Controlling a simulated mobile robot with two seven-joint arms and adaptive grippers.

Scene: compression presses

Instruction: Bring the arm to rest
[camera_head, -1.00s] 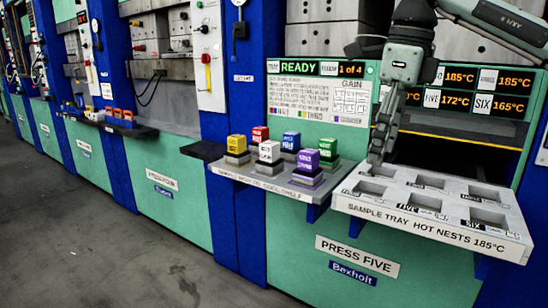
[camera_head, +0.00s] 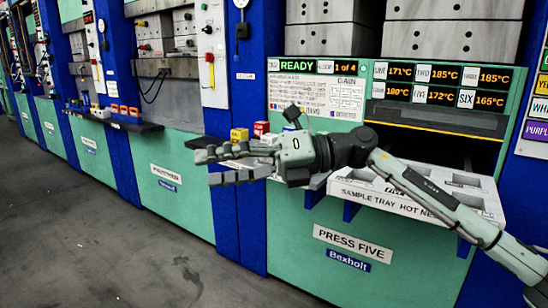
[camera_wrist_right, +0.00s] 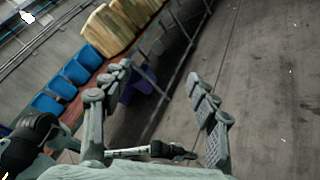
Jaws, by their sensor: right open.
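My right arm comes in from the right in the head view and stretches across the front of the press. My right gripper (camera_head: 212,167) points left, in front of the shelf of coloured blocks, and hides most of them. In the right wrist view its two fingers (camera_wrist_right: 165,105) are spread apart with nothing between them. A yellow block (camera_head: 239,135) and a red block (camera_head: 261,129) show above the gripper. My left gripper is not in view.
The sample tray (camera_head: 350,190) juts out behind my right forearm, partly hidden. Press Five's green panel (camera_head: 330,275) stands below it. Displays (camera_head: 440,85) are above. Grey floor (camera_head: 130,255) lies open at the left. Another shelf with orange pieces (camera_head: 125,111) is farther left.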

